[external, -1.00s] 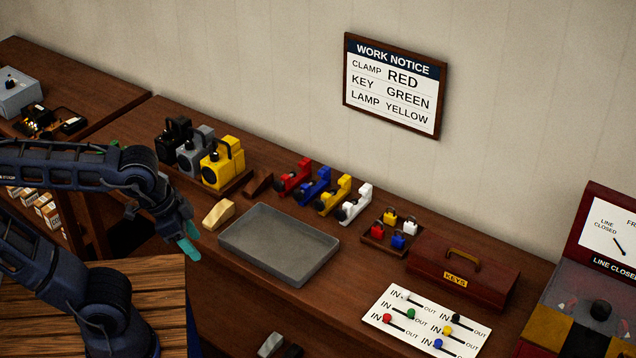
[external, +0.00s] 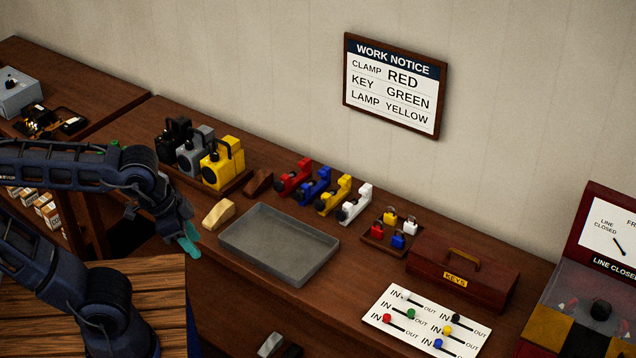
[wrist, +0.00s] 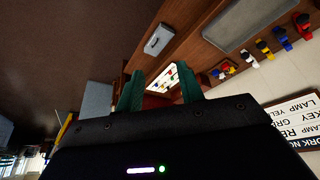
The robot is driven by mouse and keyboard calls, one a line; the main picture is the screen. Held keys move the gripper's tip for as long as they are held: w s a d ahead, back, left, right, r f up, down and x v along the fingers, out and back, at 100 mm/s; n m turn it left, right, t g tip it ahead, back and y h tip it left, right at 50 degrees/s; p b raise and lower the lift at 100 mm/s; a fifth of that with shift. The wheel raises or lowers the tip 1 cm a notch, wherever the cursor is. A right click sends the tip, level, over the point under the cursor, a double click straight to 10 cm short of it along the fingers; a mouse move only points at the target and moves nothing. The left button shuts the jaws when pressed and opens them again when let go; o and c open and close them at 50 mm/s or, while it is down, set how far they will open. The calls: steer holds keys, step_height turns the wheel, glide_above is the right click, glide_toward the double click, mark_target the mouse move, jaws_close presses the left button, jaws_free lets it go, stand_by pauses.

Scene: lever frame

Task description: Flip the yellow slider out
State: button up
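The yellow slider (external: 447,330) is a small round knob on a white panel (external: 425,326) at the lower right of the bench. It sits at the IN end of its dark slot, which runs right to OUT. The panel also shows small between my fingers in the wrist view (wrist: 168,76); the yellow knob cannot be made out surely there. My gripper (external: 190,242) is at the left, in front of the bench and far from the panel. In the wrist view my gripper (wrist: 162,80) has its two teal fingers apart with nothing held.
Other knobs, including red (external: 387,318), green (external: 411,314) and blue (external: 438,343), share the panel. A dark red KEYS box (external: 480,283) stands behind it. A grey tray (external: 262,262) lies between my gripper and the panel. Clamps and padlocks stand along the back.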

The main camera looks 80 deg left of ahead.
steer(key=shift+w+r, duration=0.3)
steer(key=shift+w, duration=0.2)
steer(key=c, duration=0.7)
steer(key=w+r+n, duration=0.1)
steer(key=w, duration=0.4)
steer(key=w+r+n+g, duration=0.1)
steer(key=w+r+n, duration=0.1)
steer(key=w, duration=0.3)
steer(key=w+r+n+h, duration=0.1)
steer(key=w, duration=0.5)
steer(key=shift+w+d+r+n+g, duration=0.1)
steer(key=shift+r+n+g, duration=0.05)
steer(key=shift+n+g, duration=0.15)
jaws_close()
steer(key=w+a+f+n+g+h, duration=0.1)
steer(key=w+f+n, duration=0.4)
steer(key=w, duration=1)
steer(key=w+a+f+n+g+h, duration=0.15)
steer(key=w+f, duration=0.45)
steer(key=w, duration=0.9)
steer(key=w+a+f+n+g, duration=0.1)
steer(key=w+f+n, duration=0.4)
steer(key=w+f, duration=0.8)
steer(key=shift+w+f+h, duration=0.2)
steer(key=shift+f+h, duration=0.25)
steer(key=shift+f, duration=1.2)
